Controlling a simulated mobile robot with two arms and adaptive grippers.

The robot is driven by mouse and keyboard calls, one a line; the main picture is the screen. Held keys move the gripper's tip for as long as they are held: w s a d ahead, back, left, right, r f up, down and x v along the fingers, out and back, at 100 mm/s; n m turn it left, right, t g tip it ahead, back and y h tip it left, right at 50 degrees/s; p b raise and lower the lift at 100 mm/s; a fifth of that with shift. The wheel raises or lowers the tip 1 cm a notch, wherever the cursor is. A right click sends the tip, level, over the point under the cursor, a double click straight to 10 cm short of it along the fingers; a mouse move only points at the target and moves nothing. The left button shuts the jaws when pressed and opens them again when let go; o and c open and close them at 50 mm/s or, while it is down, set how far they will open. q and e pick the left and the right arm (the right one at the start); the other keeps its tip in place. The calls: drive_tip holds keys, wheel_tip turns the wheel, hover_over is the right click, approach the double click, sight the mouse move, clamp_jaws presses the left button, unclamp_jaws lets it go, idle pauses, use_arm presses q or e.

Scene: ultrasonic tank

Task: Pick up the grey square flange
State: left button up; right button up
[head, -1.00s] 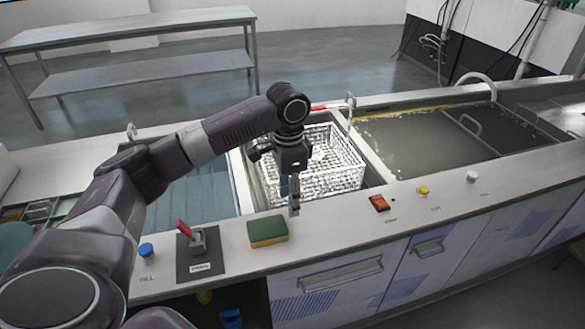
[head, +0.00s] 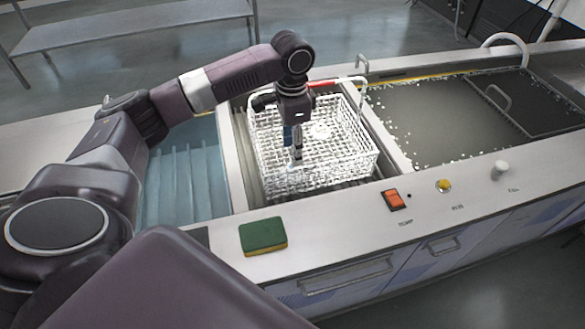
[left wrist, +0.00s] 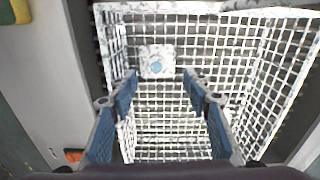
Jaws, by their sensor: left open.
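A pale square piece with a bluish centre, which looks like the grey square flange (left wrist: 157,62), lies on the mesh floor of the white wire basket (left wrist: 268,75). My left gripper (left wrist: 160,90) is open and empty above the basket; the flange shows just beyond the gap between its fingers. In the head view my left gripper (head: 294,160) points down over the front left part of the basket (head: 365,155). I cannot make out the flange clearly there. My right gripper is not in view.
Another whitish part (head: 320,131) lies in the basket. A green and yellow sponge (head: 263,235) and an orange switch (head: 394,199) are on the front ledge. A red-marked handle (head: 330,84) rises at the basket's back. A liquid-filled tank (head: 430,125) is to the right.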

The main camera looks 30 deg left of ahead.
sight(289, 166)
use_arm(q)
drive_tip(key=f, duration=0.3)
drive_tip(key=f+p, duration=0.1)
drive_tip(key=f, duration=0.1)
drive_tip(key=shift+s+d+f, duration=0.15)
drive_tip(key=shift+s+f, duration=0.1)
clamp_jaws()
